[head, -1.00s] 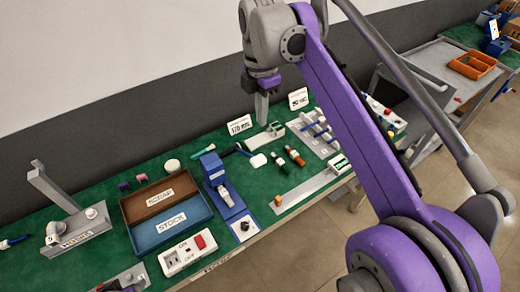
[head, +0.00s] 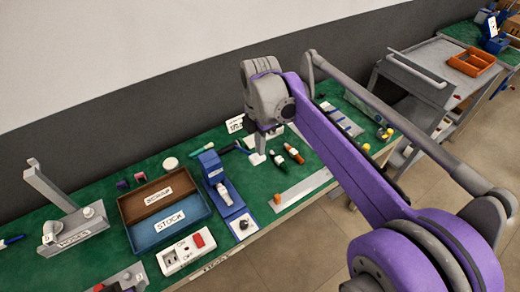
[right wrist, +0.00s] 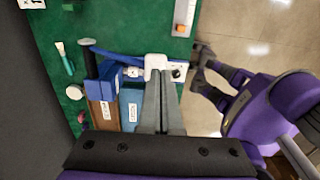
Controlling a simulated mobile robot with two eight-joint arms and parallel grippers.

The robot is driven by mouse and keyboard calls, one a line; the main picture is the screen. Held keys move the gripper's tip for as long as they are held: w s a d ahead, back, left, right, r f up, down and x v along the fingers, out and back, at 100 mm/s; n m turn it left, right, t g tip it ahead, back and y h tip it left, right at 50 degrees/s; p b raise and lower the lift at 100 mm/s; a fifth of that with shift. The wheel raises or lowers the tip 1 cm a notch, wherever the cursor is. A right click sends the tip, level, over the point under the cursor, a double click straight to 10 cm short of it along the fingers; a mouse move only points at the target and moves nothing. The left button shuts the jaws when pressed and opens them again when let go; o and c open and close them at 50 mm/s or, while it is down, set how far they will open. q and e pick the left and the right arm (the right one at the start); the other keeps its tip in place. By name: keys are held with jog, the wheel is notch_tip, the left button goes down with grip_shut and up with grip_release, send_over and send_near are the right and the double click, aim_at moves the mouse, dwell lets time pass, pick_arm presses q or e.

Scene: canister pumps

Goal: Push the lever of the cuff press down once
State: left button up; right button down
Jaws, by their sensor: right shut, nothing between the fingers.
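The blue cuff press (head: 214,176) stands upright on the green bench, right of the trays. Its base plate with a black knob (head: 243,225) reaches toward the bench's front edge. A dark lever handle (head: 229,148) sticks out to the right from its top. In the right wrist view the press (right wrist: 108,82) is left of my fingers. My right gripper (head: 260,150) points down, shut and empty, right of the press and apart from the lever. Its fingers show in the wrist view (right wrist: 161,85).
Left of the press are a two-part tray marked SCRAP and STOCK (head: 125,212) and a switch box (head: 187,252). A white piece (head: 257,158) lies near my right fingertips. Dark-and-orange pieces (head: 294,155) lie further right. A grey stand (head: 62,205) is at the left.

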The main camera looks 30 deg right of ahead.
jog(key=shift+f, duration=0.8)
jog(key=shift+s+f+t, duration=0.3)
jog(key=shift+s+f, duration=0.1)
jog(key=shift+f, duration=0.1)
jog(key=s+f+t+b, duration=0.1)
jog(key=f+t+b, duration=0.1)
jog(key=f, duration=0.3)
jog(key=s+f+t+b, duration=0.1)
jog(key=f+t+b, duration=0.2)
jog(key=f, duration=0.2)
jog(key=s+f+t+b, duration=0.1)
jog(key=f+t+b, duration=0.2)
jog(key=f, duration=0.2)
jog(key=shift+s+d+f+y, duration=0.1)
jog(key=shift+s+d+y, duration=0.1)
jog(key=shift+y, duration=0.2)
pick_arm(q)
notch_tip(320, 180, down, 10)
jog(key=s, duration=0.2)
jog(key=shift+s+g, duration=0.3)
pick_arm(e)
jog(key=shift+s+f+t, duration=0.1)
jog(key=shift+f+t, duration=0.15)
jog(key=shift+t, duration=0.05)
pick_arm(q)
jog(key=shift+r, duration=0.1)
pick_arm(e)
jog(key=shift+a, duration=0.1)
